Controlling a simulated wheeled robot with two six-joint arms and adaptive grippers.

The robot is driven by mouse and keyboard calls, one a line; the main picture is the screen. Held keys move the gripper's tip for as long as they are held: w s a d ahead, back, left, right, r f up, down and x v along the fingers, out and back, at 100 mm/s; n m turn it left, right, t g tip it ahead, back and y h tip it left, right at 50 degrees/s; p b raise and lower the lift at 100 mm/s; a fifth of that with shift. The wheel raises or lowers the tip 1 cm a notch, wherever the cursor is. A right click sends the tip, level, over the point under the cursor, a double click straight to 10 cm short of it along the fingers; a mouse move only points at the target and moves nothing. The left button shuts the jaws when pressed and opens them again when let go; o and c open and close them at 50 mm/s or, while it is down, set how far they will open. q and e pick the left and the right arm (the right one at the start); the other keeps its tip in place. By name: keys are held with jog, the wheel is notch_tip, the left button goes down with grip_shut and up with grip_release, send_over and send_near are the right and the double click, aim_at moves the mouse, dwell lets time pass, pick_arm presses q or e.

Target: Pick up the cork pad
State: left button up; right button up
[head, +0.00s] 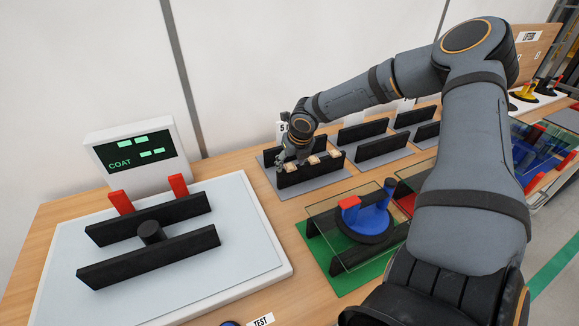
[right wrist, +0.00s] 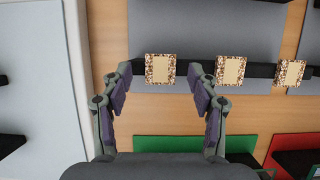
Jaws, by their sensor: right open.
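Three small cork pads with speckled edges and pale centres sit in a row on a black bar. In the head view they are the left pad (head: 290,167), the middle pad (head: 313,160) and the right pad (head: 335,154). My right gripper (head: 290,160) is at the left end of the bar and partly hides it. In the right wrist view the open fingers (right wrist: 161,75) have the left cork pad (right wrist: 160,69) between their tips, with a gap on each side. The middle pad (right wrist: 230,70) and right pad (right wrist: 291,73) lie outside the right finger. My left gripper is not in view.
A white tray (head: 265,250) with black bars and red blocks lies at the left, before a screen reading COAT (head: 135,150). A glass pane (head: 335,225) rests over a green mat (head: 345,285) at the near right. More black bars (head: 380,147) stand behind it.

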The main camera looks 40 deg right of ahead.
jog(key=shift+f, duration=0.15)
jog(key=shift+c, duration=1.3)
jog(key=c, duration=0.5)
jog(key=shift+r, duration=0.2)
